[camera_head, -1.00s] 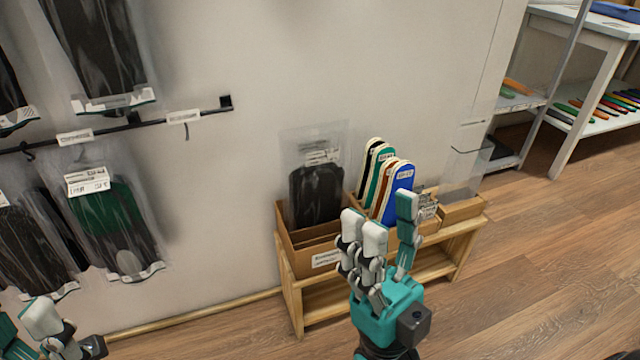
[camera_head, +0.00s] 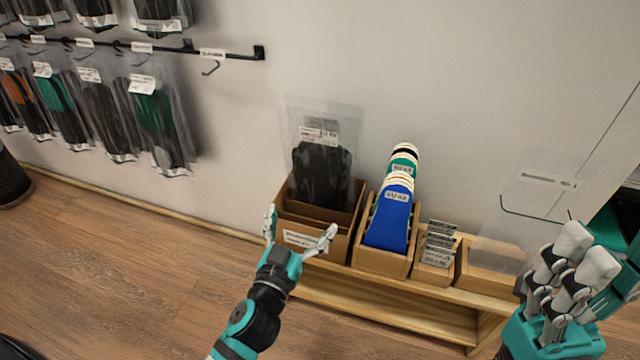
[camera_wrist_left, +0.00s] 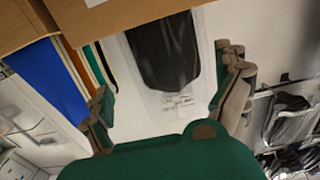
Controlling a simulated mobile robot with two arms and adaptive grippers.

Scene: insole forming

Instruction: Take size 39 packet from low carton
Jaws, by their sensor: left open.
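A clear packet (camera_head: 322,172) with a black insole and a white label stands upright in the low brown carton (camera_head: 345,232); its size print is too small to read. In the left wrist view the packet (camera_wrist_left: 165,52) appears upside down between the open fingers, beyond the carton edge (camera_wrist_left: 130,14). My left gripper (camera_head: 300,232) is open and empty, at the carton's front wall by its white label. It is lower than the packet and apart from it. My right gripper (camera_head: 585,262) is empty at the lower right, fingers extended and spread.
Right of the carton, a wooden box (camera_head: 385,262) holds blue and green insoles (camera_head: 388,225). A small box of tags (camera_head: 437,245) and a clear-fronted tray (camera_head: 495,280) follow on the low wooden bench (camera_head: 400,310). Packets hang from a wall rail (camera_head: 190,47).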

